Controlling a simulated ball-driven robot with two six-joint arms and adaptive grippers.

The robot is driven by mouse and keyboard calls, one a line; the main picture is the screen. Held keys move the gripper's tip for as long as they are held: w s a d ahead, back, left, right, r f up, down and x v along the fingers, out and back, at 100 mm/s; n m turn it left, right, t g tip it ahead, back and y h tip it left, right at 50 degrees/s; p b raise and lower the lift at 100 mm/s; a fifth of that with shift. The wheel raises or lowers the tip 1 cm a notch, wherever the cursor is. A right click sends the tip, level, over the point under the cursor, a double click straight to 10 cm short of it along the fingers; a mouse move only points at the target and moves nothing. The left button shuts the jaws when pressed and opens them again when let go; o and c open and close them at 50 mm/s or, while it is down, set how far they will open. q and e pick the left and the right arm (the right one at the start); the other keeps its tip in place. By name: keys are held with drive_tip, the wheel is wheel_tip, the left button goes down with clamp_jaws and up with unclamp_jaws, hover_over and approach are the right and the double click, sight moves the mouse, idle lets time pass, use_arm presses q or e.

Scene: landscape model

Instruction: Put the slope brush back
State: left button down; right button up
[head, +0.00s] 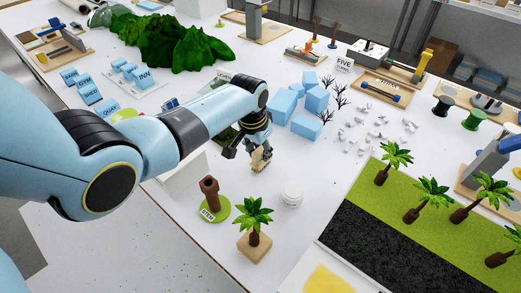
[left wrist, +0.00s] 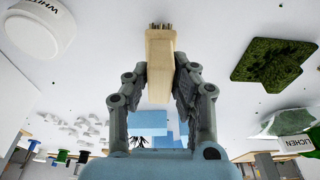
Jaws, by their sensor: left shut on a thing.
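My left gripper (head: 258,150) is shut on a pale tan, block-like piece, which I take to be the slope brush (head: 261,160). It points down over the white table, right of the middle of my left arm. In the left wrist view the brush (left wrist: 160,65) sits between the two grey fingers (left wrist: 160,85), with small dark marks at its far end. I cannot tell whether its tip touches the table. No holder for the brush can be made out for sure. My right gripper is not in view.
A white tub (head: 292,192), a brown STEM post on a green disc (head: 210,192) and a palm on a wooden base (head: 253,222) stand near the gripper. Blue blocks (head: 312,100) lie behind it. A green and black board (head: 400,235) fills the right front.

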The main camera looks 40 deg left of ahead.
use_arm(q)
drive_tip(key=shift+f, duration=0.2)
drive_tip(key=c, duration=1)
unclamp_jaws()
drive_tip(key=shift+c, duration=0.2)
drive_tip(key=shift+r, duration=0.1)
wheel_tip(320, 180, up, 12)
drive_tip(key=s, duration=0.2)
drive_tip(key=shift+s+f, duration=0.2)
